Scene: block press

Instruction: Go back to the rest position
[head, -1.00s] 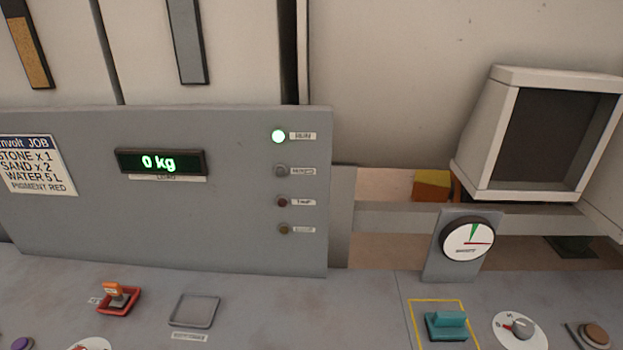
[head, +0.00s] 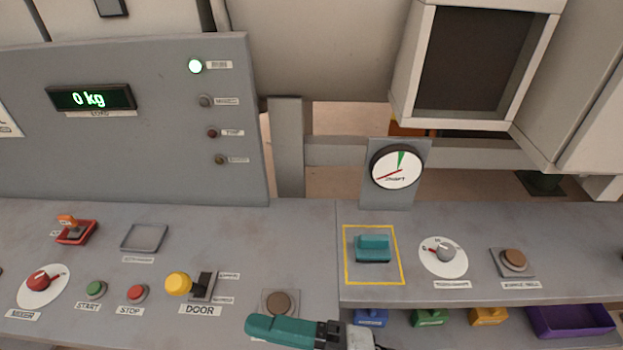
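My gripper (head: 280,328) shows at the bottom edge of the head view, with a teal front part, a dark joint and a pale link behind it. No held object can be made out.
The grey console (head: 310,235) carries a teal block-like part (head: 373,247) in a yellow outline, a yellow-knobbed door lever (head: 179,284), a mixer dial (head: 39,281) and a gauge (head: 397,168).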

